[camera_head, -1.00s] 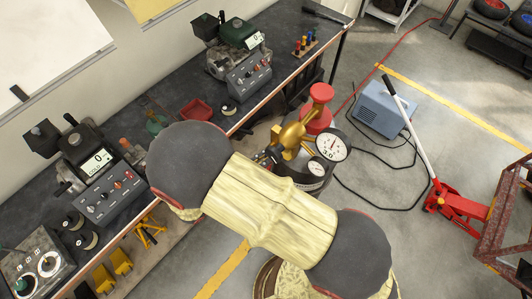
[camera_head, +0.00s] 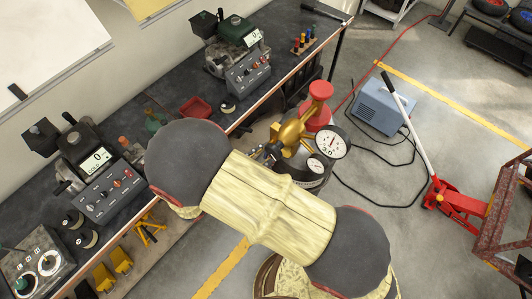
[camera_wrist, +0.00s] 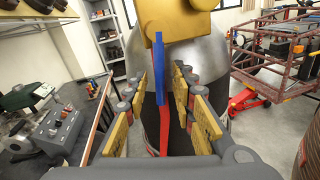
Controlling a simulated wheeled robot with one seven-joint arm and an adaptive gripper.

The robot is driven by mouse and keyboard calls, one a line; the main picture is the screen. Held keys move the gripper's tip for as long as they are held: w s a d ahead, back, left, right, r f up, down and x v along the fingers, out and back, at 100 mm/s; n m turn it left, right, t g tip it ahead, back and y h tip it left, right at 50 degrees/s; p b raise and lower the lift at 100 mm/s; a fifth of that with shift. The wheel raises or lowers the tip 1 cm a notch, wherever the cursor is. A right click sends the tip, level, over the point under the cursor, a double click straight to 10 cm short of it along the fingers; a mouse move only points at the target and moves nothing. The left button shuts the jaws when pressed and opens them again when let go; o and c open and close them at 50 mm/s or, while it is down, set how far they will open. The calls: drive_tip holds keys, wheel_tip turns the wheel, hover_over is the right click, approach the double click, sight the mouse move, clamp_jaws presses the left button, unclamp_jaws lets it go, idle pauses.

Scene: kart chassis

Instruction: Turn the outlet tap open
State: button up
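The gas regulator (camera_head: 294,131) is gold, with a red knob (camera_head: 321,91) and two round white gauges, in the middle of the head view. In the wrist view its gold body (camera_wrist: 175,20) is at the top. A blue lever (camera_wrist: 158,68), which looks like the outlet tap, hangs down from it. My gripper (camera_wrist: 160,100) is open, with yellow-padded fingers on either side of the lever's lower part. I cannot tell whether a pad touches it. A red strip (camera_wrist: 164,130) shows lower between the fingers. In the head view my arm hides most of the gripper.
A grey cylinder (camera_wrist: 205,60) stands behind the lever. A dark workbench (camera_head: 170,105) with machines runs along the left. A blue-grey box (camera_head: 380,107) with black cables and a red floor jack (camera_head: 452,200) stand on the floor at right.

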drive_tip(key=v, duration=1.2)
drive_tip(key=shift+f, duration=0.1)
